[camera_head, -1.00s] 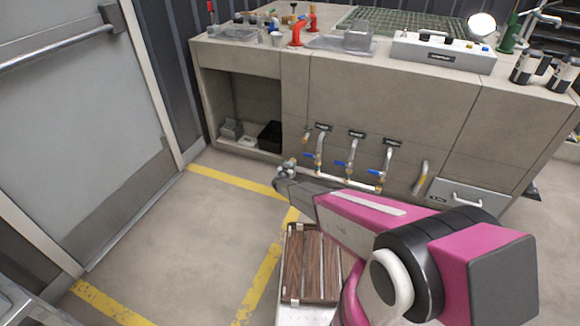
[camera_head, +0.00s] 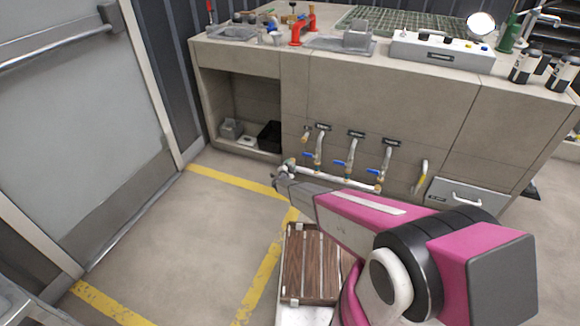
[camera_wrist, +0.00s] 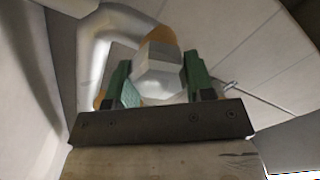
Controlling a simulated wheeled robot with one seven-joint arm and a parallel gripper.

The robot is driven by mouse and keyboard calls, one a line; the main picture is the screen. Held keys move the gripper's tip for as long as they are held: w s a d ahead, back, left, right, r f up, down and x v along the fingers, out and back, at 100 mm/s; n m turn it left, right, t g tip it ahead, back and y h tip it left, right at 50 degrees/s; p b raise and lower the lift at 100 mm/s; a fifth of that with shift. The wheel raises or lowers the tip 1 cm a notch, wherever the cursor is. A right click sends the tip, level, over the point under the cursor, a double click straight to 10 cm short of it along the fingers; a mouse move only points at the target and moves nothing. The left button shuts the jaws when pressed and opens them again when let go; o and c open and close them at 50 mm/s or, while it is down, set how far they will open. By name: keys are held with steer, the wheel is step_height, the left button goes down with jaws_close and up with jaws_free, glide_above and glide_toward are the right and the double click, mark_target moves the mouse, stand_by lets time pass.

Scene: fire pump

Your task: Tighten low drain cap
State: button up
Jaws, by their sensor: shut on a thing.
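The low drain cap (camera_wrist: 160,72) is a pale grey hexagonal piece in the middle of the wrist view, with an orange-brown fitting (camera_wrist: 161,38) behind it. My gripper (camera_wrist: 160,85) has green fingers on the left and right sides of the cap and is shut on it. In the head view my gripper (camera_head: 287,170) is small, at the left end of the low pipe (camera_head: 335,181) on the front of the counter. The cap is too small there to make out clearly.
Several valve pipes with blue handles (camera_head: 340,164) rise from the low pipe beside my gripper. A grey drawer (camera_head: 463,198) is to the right. A slatted wooden piece (camera_head: 311,265) lies below my arm. Open floor (camera_head: 190,250) with yellow lines lies left.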

steer(key=m, duration=0.7)
steer(key=shift+f, duration=0.25)
steer(key=m, duration=0.4)
steer(key=shift+f, duration=0.1)
steer(key=shift+f+m, duration=0.1)
steer(key=shift+m, duration=1.8)
steer(key=o, duration=0.9)
